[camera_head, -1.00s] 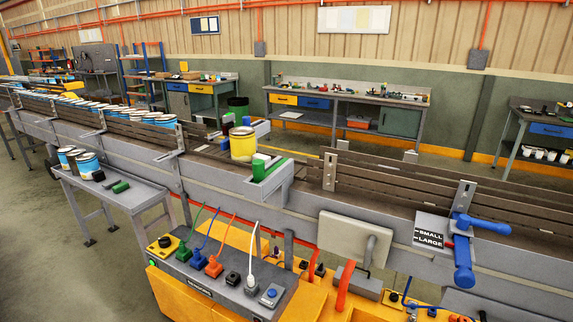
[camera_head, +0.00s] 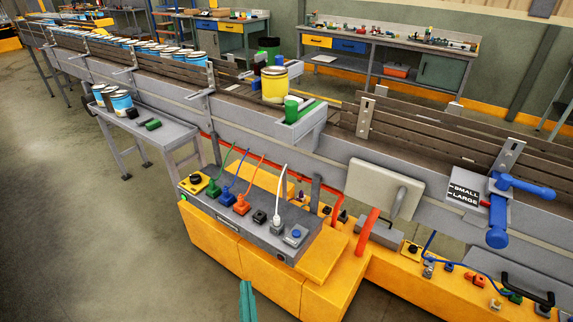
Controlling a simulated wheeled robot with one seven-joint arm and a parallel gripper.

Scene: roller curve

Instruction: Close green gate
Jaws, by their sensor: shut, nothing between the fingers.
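The green gate, seen as a green block (camera_head: 291,109) and a green bar beside it, sits in a grey side bracket (camera_head: 302,128) on the near side of the conveyor. A yellow can (camera_head: 274,84) stands on the belt just behind and left of the green block. I cannot tell whether the gate is open or closed. My gripper (camera_head: 247,287), a narrow teal shape, pokes up at the bottom edge. Its fingers look together and hold nothing. It is well below and in front of the gate, apart from everything.
The conveyor (camera_head: 240,118) crosses the view, with blue cans (camera_head: 205,54) on its left part. An orange cabinet with a cabled control box (camera_head: 245,212) stands in front. A blue-handled SMALL/LARGE lever (camera_head: 497,210) is at right. Open floor lies at lower left.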

